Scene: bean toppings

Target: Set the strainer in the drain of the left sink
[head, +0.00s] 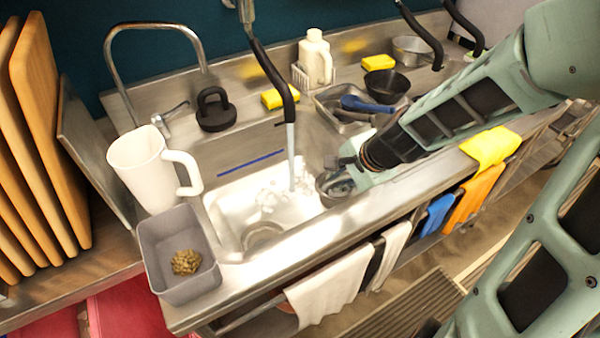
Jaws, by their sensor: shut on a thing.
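The left sink (225,210) is a steel basin with a round drain (262,237) near its front left corner. My gripper (343,177) reaches in from the right, over the right part of the basin near its front rim. It is shut on a dark, round metal strainer (334,188). The strainer is up and to the right of the drain in the picture, apart from it. The fingertips are small and partly hidden, so the exact grip does not show.
Water (291,160) runs from a black hose spout (270,65) into the basin, with suds below. A tray (330,103) is behind my arm.

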